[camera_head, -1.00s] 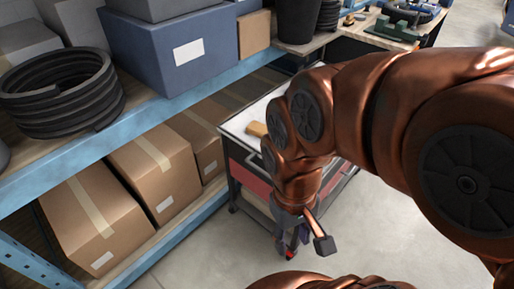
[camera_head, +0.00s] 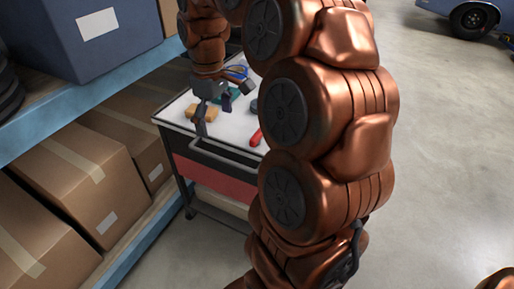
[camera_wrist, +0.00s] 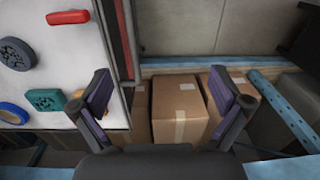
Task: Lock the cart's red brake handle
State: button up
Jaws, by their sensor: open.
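The cart (camera_head: 225,145) has a pale top, a dark frame and a red drawer front (camera_head: 215,178). Its pale top also fills the left of the wrist view (camera_wrist: 60,70). A red bar-like piece (camera_head: 256,138) lies at the cart's front edge; a red bar also shows in the wrist view (camera_wrist: 68,17). I cannot tell whether either is the brake handle. My gripper (camera_head: 203,118) points down near the cart's left front edge. In the wrist view my gripper (camera_wrist: 163,88) is open with nothing between its fingers. My arm hides the cart's right side and near wheel.
Shelving with cardboard boxes (camera_head: 75,175) and a blue bin (camera_head: 85,35) stands close on the left. A tan block (camera_head: 201,112), a green block (camera_wrist: 45,99) and a blue ring (camera_wrist: 13,113) lie on the cart.

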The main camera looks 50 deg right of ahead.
jog(key=w+d+f+b, duration=0.3)
jog(key=d+f+b, duration=0.15)
jog(key=d, duration=0.35)
jog(key=b, duration=0.3)
send_over(257, 134)
notch_tip(257, 134, down, 4)
jog(key=shift+f+b, duration=0.55)
jog(key=shift+f, duration=3.2)
jog(key=c, duration=1)
